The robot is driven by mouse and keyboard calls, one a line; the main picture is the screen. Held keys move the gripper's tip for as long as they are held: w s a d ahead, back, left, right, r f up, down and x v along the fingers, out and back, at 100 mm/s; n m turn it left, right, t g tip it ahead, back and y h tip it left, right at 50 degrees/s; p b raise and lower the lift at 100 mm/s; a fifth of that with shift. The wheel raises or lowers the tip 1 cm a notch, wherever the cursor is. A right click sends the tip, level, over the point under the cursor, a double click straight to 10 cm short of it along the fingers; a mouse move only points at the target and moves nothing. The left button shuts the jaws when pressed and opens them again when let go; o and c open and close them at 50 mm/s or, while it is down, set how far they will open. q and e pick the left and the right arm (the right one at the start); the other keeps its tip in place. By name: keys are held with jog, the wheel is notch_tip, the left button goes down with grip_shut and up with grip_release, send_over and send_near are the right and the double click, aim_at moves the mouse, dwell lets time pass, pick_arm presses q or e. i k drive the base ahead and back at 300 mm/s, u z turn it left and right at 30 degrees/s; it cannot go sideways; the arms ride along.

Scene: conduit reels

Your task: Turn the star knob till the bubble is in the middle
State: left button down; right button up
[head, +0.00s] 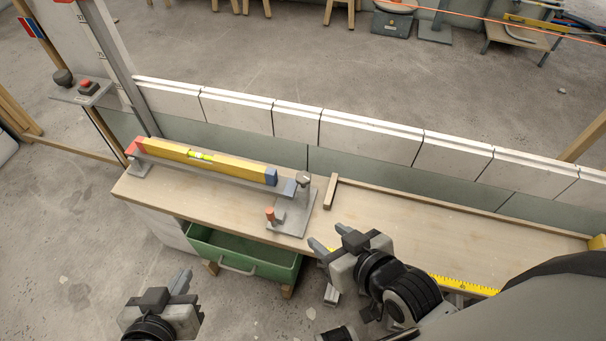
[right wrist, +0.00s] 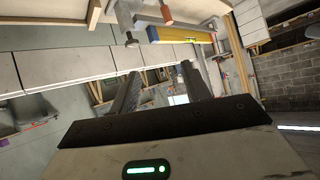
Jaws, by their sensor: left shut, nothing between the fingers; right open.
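A yellow spirit level (head: 215,163) with red and blue ends lies on a grey bar on the bench. Its green vial (head: 200,156) faces up; the bubble's place is too small to tell. A dark grey knob (head: 303,178), likely the star knob, tops a post at the bar's right end. It also shows in the right wrist view (right wrist: 131,40), beside the level (right wrist: 185,35). My right gripper (head: 330,239) is open and empty, in front and right of the knob, apart from it. My left gripper (head: 184,281) is shut and empty, low in front of the bench.
A green drawer (head: 245,258) sits below the bench. A small wood block (head: 330,192) lies right of the knob, a yellow tape (head: 462,285) along the front edge. The bench's right part (head: 420,225) is mostly clear.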

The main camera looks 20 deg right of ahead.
aim_at(303, 178)
jog(key=z, duration=1.5)
jog(key=k, duration=0.75)
jog(key=u, duration=1.25)
jog(key=i, duration=1)
